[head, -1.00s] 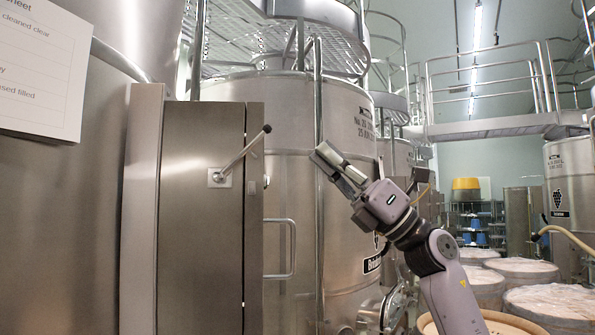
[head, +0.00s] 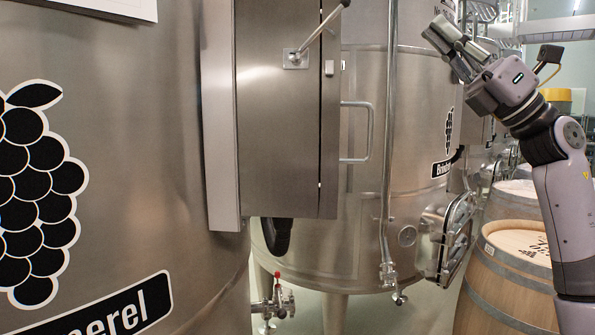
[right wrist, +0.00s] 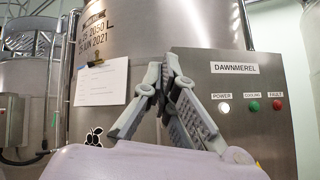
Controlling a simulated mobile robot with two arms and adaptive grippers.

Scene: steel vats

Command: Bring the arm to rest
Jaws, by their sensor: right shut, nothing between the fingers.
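My right gripper (head: 436,30) is at the upper right of the head view, raised at the end of my right arm. It is in front of the steel vat (head: 355,200), to the right of the cabinet and apart from it. In the right wrist view its fingertips (right wrist: 165,76) are together with nothing between them. The steel cabinet (head: 275,130) has a lever handle (head: 319,32) slanting up to the right at its top. My left gripper is in neither view.
A large vat with a grape picture (head: 35,190) fills the left. A wooden barrel (head: 515,285) stands below my right arm. A hatch (head: 455,235) juts from the middle vat. The right wrist view shows a panel (right wrist: 240,95) with lights behind the gripper.

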